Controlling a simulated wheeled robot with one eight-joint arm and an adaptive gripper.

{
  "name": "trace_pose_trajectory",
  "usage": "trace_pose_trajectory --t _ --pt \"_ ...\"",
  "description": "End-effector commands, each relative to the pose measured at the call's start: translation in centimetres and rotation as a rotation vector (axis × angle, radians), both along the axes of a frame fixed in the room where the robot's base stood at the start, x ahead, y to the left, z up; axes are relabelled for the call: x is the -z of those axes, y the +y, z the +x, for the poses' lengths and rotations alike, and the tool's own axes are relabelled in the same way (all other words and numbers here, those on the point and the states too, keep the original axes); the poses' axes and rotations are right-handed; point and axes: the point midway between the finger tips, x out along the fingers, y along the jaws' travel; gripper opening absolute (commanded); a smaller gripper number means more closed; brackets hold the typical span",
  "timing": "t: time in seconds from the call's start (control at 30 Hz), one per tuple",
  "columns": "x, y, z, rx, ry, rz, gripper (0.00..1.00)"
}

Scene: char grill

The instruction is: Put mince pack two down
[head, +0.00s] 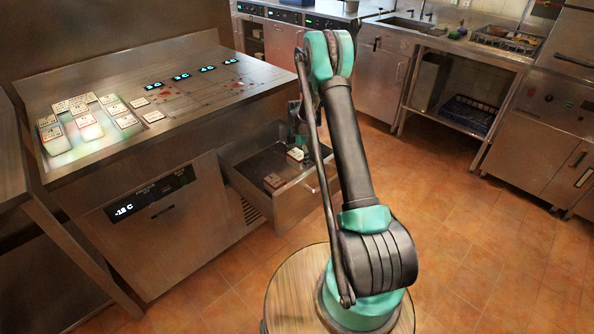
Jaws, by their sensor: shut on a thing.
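My gripper (297,143) points down into the open drawer (232,163) under the counter, partly hidden by my arm. It is shut on a small pack (295,154) with a white label and a reddish side, low in the drawer. Whether this pack touches the drawer floor is hard to tell. A second similar pack (273,182) lies in the drawer, nearer the front left. The labels are too small to read, so I cannot tell which is mince pack two.
Several labelled trays and packs (88,127) stand on the left of the steel counter (190,60). A cabinet with a -18 C display (124,210) is left of the drawer. The tiled floor (455,250) to the right is clear.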

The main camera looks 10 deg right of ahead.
Motion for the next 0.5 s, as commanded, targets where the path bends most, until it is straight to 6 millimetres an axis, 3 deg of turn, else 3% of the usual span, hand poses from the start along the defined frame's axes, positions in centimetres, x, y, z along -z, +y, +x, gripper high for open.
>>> trace_pose_trajectory --t 0.1,0.33,0.5 --pt "1.9 0.0 0.0 0.0 0.0 0.0 0.38" --pt "3.3 0.0 0.0 0.001 0.0 0.0 0.38" --pt "5.5 0.0 0.0 0.001 0.0 0.0 0.38"
